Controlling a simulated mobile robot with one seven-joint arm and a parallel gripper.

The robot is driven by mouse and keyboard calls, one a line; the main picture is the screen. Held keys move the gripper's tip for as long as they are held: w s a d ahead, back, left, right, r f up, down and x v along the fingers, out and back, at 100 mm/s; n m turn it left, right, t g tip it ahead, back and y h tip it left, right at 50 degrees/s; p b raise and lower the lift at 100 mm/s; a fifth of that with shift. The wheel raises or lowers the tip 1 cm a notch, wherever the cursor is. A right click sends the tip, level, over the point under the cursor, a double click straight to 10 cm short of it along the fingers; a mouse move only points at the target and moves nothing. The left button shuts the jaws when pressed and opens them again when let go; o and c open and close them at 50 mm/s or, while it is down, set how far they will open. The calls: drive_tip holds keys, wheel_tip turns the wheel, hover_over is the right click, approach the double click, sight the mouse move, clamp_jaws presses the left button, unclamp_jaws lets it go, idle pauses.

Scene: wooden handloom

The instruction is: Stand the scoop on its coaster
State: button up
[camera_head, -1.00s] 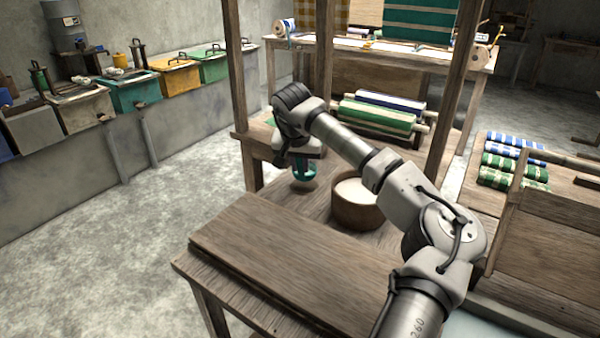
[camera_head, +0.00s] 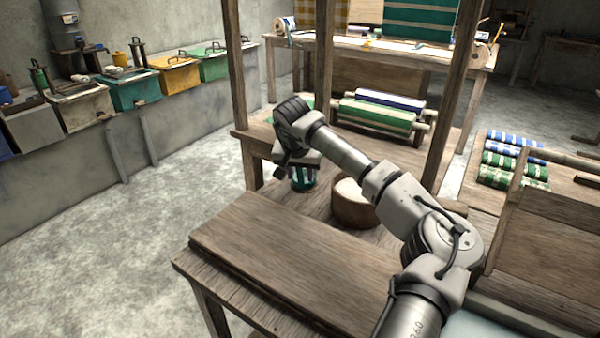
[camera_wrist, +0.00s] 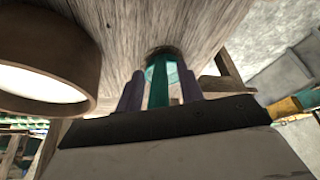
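The teal scoop (camera_head: 303,178) is at the left end of the low wooden bench, below my gripper (camera_head: 302,166). In the wrist view the scoop (camera_wrist: 159,88) has its teal handle between my two dark purple fingers (camera_wrist: 160,82), with narrow gaps on both sides. My gripper looks open around the handle. The scoop's far end meets a dark round patch on the wood, perhaps the coaster (camera_wrist: 166,50). The scoop mostly hides it, so I cannot tell if it rests squarely there. The scoop looks about upright.
A round wooden tub (camera_head: 352,206) with white contents stands close to the right of the scoop; it also shows in the wrist view (camera_wrist: 80,58). A wooden post (camera_head: 240,90) rises nearby. Striped cloth rolls (camera_head: 378,115) lie behind. A plank seat (camera_head: 280,260) is in front.

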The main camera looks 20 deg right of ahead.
drive_tip(key=b+v, duration=0.1)
drive_tip(key=v, duration=1.1)
drive_tip(key=shift+r, duration=0.1)
